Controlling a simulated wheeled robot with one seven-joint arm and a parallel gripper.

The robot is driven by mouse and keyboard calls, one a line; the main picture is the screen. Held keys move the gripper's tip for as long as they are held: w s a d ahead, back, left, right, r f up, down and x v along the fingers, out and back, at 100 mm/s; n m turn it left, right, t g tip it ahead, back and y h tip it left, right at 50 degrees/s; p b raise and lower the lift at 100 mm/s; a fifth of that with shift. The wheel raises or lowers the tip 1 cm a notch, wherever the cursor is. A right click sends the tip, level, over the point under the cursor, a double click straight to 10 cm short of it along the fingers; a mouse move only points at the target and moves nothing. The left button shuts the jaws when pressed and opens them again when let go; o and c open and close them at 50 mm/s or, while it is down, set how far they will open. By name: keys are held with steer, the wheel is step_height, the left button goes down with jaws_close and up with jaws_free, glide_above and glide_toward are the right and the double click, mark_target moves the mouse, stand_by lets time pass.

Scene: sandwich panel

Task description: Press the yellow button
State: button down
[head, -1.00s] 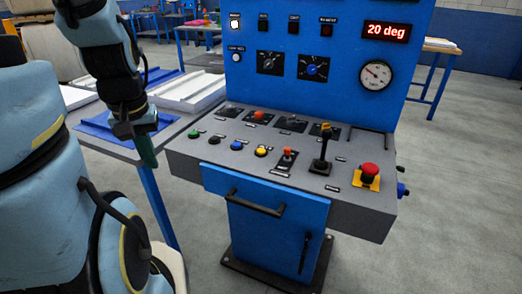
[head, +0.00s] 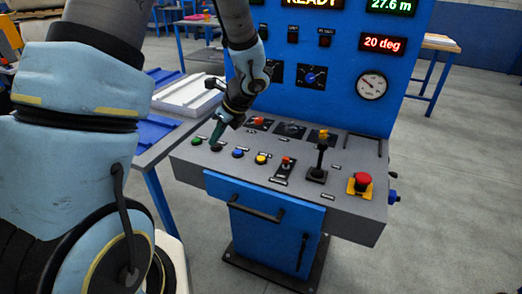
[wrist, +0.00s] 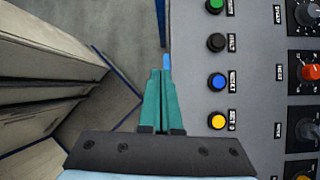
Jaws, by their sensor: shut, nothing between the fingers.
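The yellow button (head: 261,159) is at the right end of a row of round buttons on the grey sloping console. It also shows in the wrist view (wrist: 217,121), to the right of my fingers and lowest in the row. My gripper (head: 215,144) points down over the left part of the console, in front of the black button, left of the blue button (head: 238,153). Its teal fingers (wrist: 165,72) are shut and empty in the wrist view. I cannot tell how high the tips are above the console.
The green button (head: 196,142) is at the row's left end; the black button (wrist: 216,42) shows in the wrist view. Right of the yellow button stand a red-tipped switch (head: 285,162), a black lever (head: 318,160) and a red emergency knob (head: 363,181). A table with trays is left.

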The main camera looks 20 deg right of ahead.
mark_target(263, 160)
steer(key=w+d+f+m+t+h+p, duration=0.1)
steer(key=d+m+t, duration=0.3)
steer(key=d+m, duration=0.8)
steer(key=w+d+p, duration=0.1)
steer(key=d, duration=0.2)
steer(key=shift+m, duration=0.3)
step_height(263, 160, down, 9)
steer(key=b, duration=0.6)
steer(key=shift+w+a+r, duration=0.1)
steer(key=shift+b, duration=0.3)
stand_by(0.7)
steer(key=shift+f, duration=0.45)
steer(key=shift+f+b, duration=0.45)
stand_by(0.4)
steer(key=shift+r, duration=0.1)
steer(key=shift+r+p, duration=0.7)
steer(key=shift+r, duration=0.1)
